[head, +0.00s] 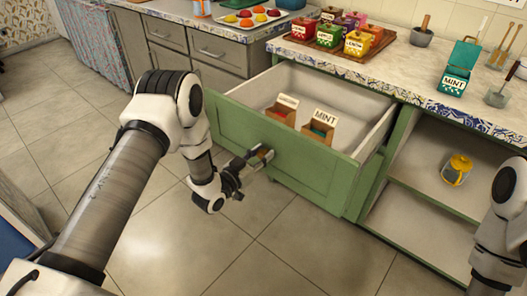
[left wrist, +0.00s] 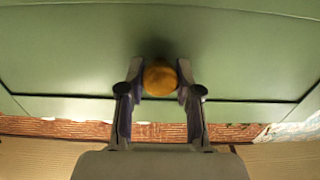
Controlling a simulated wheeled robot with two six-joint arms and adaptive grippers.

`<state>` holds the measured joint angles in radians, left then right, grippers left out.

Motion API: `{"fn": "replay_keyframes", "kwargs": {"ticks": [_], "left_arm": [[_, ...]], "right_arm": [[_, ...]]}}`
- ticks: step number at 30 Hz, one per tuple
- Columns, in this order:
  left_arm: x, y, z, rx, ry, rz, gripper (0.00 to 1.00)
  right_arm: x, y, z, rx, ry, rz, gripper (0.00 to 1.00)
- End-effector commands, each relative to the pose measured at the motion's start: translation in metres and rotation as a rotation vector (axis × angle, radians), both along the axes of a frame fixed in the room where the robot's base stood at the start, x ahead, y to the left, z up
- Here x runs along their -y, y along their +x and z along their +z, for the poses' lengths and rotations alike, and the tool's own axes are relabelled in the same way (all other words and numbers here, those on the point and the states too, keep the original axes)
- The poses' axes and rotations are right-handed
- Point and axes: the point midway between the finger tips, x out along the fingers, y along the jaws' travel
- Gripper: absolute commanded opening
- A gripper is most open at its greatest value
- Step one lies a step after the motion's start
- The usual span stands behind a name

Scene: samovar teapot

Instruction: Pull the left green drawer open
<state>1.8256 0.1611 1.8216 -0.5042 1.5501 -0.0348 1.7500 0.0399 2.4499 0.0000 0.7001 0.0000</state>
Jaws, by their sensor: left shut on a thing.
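The left green drawer (head: 285,155) is pulled far out from the counter in the head view. Inside it stand two small boxes with label cards, one (head: 320,130) reading MINT and another (head: 283,110) to its left. My left gripper (head: 262,155) is at the drawer front, shut on its round knob. In the left wrist view the orange-brown knob (left wrist: 160,78) sits between the two fingers of my left gripper (left wrist: 160,90), against the green drawer front (left wrist: 70,50). My right arm shows at the right edge of the head view, but its gripper is out of view.
A tray (head: 335,46) of coloured tins stands on the counter above the drawer. A green open box (head: 459,68) stands to its right. Open shelves at the right hold a yellow-lidded jar (head: 456,169). The tiled floor (head: 270,240) before the drawer is clear.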

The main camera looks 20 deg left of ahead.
Motion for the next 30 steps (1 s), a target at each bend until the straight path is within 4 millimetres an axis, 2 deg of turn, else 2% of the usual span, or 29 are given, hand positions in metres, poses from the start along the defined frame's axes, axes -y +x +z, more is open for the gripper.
{"fn": "replay_keyframes", "kwargs": {"ticks": [8, 9, 10, 19, 22, 26, 30], "left_arm": [[0.000, 0.000, 0.000, 0.002, 0.000, 0.001, 0.00], [0.000, 0.000, 0.000, 0.002, 0.000, 0.000, 0.48], [0.000, 0.000, 0.000, 0.002, 0.000, 0.001, 0.58], [0.000, 0.000, 0.000, 0.001, 0.000, 0.000, 0.58], [-0.003, -0.007, 0.000, -0.001, 0.000, 0.002, 0.58], [-0.012, -0.030, -0.001, -0.004, -0.003, 0.004, 0.58], [-0.025, -0.065, -0.001, -0.004, -0.003, 0.005, 0.58]], "right_arm": [[0.000, 0.000, 0.000, 0.000, 0.000, 0.000, 0.40], [0.000, 0.000, 0.000, 0.000, 0.000, 0.000, 0.40], [0.000, 0.000, 0.000, 0.000, 0.000, 0.000, 0.40], [0.000, 0.000, 0.000, 0.000, 0.000, 0.000, 0.40], [0.000, 0.000, 0.000, 0.000, 0.000, 0.000, 0.40], [0.000, 0.000, 0.000, 0.000, 0.000, 0.000, 0.40], [0.000, 0.000, 0.000, 0.000, 0.000, 0.000, 0.40]]}}
